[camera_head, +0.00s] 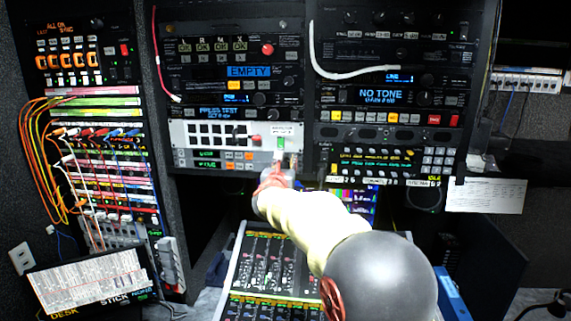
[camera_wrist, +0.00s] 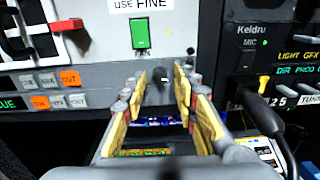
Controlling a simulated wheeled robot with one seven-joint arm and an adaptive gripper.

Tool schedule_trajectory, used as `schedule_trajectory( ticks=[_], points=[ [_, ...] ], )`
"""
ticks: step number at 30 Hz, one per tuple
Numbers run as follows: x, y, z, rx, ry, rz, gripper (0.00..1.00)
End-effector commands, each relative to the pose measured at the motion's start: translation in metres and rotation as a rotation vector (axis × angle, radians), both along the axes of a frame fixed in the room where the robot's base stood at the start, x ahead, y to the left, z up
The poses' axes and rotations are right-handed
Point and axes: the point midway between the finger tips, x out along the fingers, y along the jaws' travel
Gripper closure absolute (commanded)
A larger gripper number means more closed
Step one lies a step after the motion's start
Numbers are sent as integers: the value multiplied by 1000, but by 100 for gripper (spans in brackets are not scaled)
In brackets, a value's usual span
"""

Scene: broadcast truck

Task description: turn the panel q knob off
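My gripper (camera_wrist: 160,84) is open at the rack front, its two yellow-padded fingers apart in the wrist view. A small dark knob-like part (camera_wrist: 162,75) shows between the fingertips, on the grey panel (camera_wrist: 100,66); I cannot tell whether the fingers touch it. In the head view my gripper (camera_head: 279,172) reaches the lower edge of the same panel (camera_head: 220,159), and its fingertips are hard to make out. No readable label marks any part as panel q, so I cannot tell which knob it is or how it is set.
A lit green switch (camera_wrist: 141,36) sits under a "use FINE" label, above the fingers. A red knob (camera_wrist: 68,24) and several lit buttons are to the left. A black connector with a cable (camera_wrist: 262,84) is close on the right. A mixing console (camera_head: 268,262) stands below.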

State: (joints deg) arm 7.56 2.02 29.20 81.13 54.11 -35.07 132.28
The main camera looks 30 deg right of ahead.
Motion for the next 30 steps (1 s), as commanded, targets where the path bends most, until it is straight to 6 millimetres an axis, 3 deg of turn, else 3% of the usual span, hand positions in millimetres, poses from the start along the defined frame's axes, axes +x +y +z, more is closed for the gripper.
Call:
schedule_trajectory(
  ticks=[14,30],
  points=[
    [0,0,0,0,0,0,100],
    [0,0,-1,-51,35,0,100]
  ],
)
